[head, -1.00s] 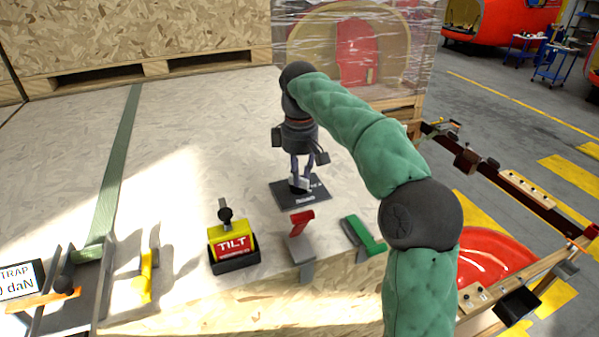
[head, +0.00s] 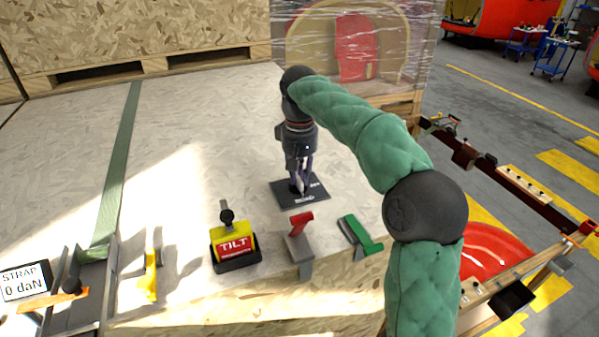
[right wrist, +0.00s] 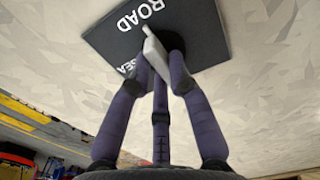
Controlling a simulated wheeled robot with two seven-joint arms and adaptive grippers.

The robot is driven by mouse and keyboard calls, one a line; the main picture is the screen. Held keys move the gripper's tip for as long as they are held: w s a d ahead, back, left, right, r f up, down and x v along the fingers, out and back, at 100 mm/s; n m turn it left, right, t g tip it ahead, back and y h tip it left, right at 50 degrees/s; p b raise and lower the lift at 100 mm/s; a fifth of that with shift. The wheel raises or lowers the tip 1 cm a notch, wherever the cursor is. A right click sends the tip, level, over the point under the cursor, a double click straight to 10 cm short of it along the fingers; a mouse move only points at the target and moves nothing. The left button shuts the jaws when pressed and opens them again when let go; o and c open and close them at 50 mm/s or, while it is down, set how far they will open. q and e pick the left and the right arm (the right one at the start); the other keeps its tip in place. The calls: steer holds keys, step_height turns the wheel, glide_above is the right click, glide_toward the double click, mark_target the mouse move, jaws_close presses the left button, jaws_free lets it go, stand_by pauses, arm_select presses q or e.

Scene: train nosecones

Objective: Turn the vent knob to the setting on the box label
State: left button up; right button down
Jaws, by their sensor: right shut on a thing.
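The vent knob (right wrist: 157,57) is a light grey bar standing on a dark square plate (head: 315,192) on top of the wooden box (head: 190,120). In the right wrist view the plate (right wrist: 195,30) shows the white words ROAD and, partly covered, SEA. My right gripper (head: 300,183) points down over the plate and is shut on the knob, with its fingers (right wrist: 158,75) on both sides of it. The knob's pointing end and the rest of the plate's lettering are partly hidden by the fingers. My left gripper is not in view.
A yellow and red TILT indicator (head: 235,246), a red-handled latch (head: 300,240) and a green-handled latch (head: 360,236) stand along the box's front edge. A strap display (head: 22,282) reads 0 daN. A green strap (head: 120,165) crosses the box top.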

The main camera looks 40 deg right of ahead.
steer(key=shift+m, duration=0.3)
steer(key=c, duration=1.1)
jaws_free()
steer(key=shift+c, duration=0.2)
step_height(320, 180, up, 12)
